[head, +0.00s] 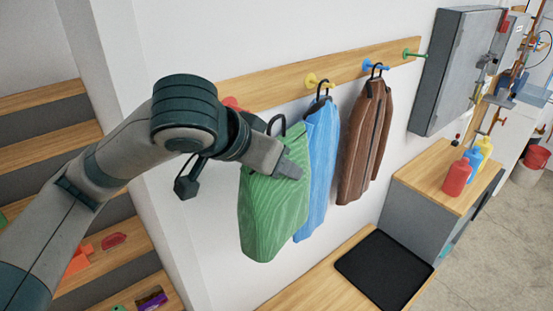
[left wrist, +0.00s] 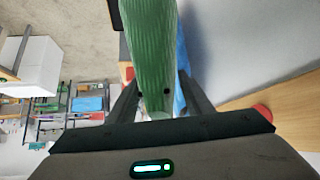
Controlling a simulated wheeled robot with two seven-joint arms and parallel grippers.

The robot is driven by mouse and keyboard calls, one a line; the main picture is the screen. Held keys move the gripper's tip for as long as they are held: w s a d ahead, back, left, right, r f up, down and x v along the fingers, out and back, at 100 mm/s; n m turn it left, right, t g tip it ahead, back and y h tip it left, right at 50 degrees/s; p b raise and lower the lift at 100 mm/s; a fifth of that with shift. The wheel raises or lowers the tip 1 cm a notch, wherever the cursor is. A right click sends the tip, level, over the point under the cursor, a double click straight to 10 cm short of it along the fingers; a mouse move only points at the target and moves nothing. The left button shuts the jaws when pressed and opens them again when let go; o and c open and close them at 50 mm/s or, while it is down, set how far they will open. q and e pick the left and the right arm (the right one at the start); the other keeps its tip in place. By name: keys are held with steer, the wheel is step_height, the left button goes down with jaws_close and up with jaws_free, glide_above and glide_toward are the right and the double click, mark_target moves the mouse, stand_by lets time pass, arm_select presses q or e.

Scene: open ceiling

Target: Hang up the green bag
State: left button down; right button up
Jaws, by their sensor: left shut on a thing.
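My left gripper (head: 288,167) is shut on the green bag (head: 272,215), near its top, and holds it upright in front of the wall. The bag's dark handle loop (head: 276,120) stands up behind my wrist, apart from the red peg (head: 234,103), which is partly hidden by my arm. In the left wrist view the green bag (left wrist: 153,50) runs between the two fingers of the left gripper (left wrist: 158,92), and the red peg (left wrist: 262,112) shows at the right. My right gripper is in neither view.
A wooden rail (head: 345,70) bears yellow (head: 311,79), blue and green (head: 411,54) pegs. A blue bag (head: 318,165) hangs at the yellow peg and a brown bag (head: 362,145) at the blue peg. The green peg is empty. A bench with a black mat (head: 385,270) lies below.

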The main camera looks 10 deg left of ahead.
arm_select(q)
steer(key=shift+w+a, duration=0.2)
steer(key=shift+w, duration=0.05)
steer(key=w+a+f, duration=0.1)
steer(key=w+a, duration=0.6)
steer(key=shift+a+f, duration=0.2)
steer(key=shift+f, duration=0.05)
stand_by(1.6)
steer(key=shift+w+f, duration=0.15)
stand_by(0.6)
